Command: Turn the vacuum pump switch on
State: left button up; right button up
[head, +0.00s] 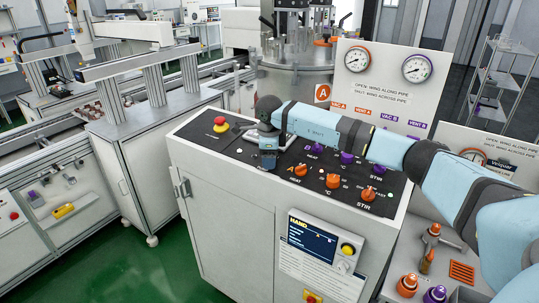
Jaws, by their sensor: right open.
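The black-topped control panel (215,141) lies on a white cabinet in the middle of the view. My right gripper (268,166) points down over the left-middle part of the panel, with its arm coming in from the right. It is open, and its fingertips are close to the panel; I cannot tell whether they touch it. I cannot make out a switch marked vacuum pump; the gripper hides the part of the panel under it. My left gripper is out of view.
A red emergency button (220,121) is left of the gripper. Orange knobs (333,181) and purple knobs (347,157) are to its right. A gauge board (350,104) stands behind. A display unit (312,236) is on the cabinet front. Green floor (150,265) is clear at left.

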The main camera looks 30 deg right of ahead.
jog(key=c, duration=0.9)
jog(key=shift+c, duration=0.2)
jog(key=shift+m, duration=0.3)
jog(key=m+b, duration=0.2)
jog(key=m, duration=0.3)
jog(key=shift+s+a+f, duration=0.1)
jog(key=shift+a, duration=0.05)
jog(key=m, duration=0.3)
jog(key=m+h+b, duration=0.1)
jog(key=m, duration=0.2)
jog(key=shift+a+t, duration=0.1)
jog(key=shift+t, duration=0.2)
jog(key=o, duration=0.9)
